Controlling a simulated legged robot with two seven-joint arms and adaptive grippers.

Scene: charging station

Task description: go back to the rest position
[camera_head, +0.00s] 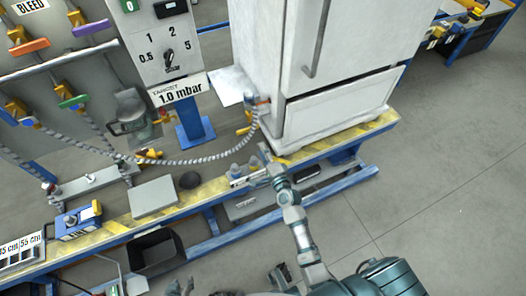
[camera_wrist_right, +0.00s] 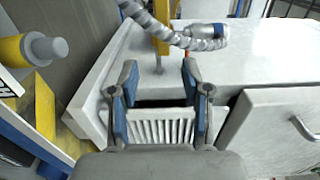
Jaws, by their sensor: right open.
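My right arm reaches up from the bottom of the head view. Its gripper (camera_head: 262,158) is over the bench edge, in front of the white fridge (camera_head: 345,50). In the right wrist view the right gripper (camera_wrist_right: 157,80) is open, with nothing between its blue-padded fingers. A corrugated hose (camera_wrist_right: 165,33) with a silver and blue end runs just beyond the fingertips, and a white vented grille (camera_wrist_right: 160,130) lies behind them. My left gripper (camera_head: 180,287) shows only in part at the bottom edge of the head view; its opening is unclear.
A bench with a yellow-striped edge (camera_head: 110,228) holds a grey box (camera_head: 153,197) and a blue device (camera_head: 78,222). The hose (camera_head: 200,160) hangs across to the fridge side. A panel (camera_head: 165,50) stands behind. Open floor (camera_head: 430,200) lies to the right.

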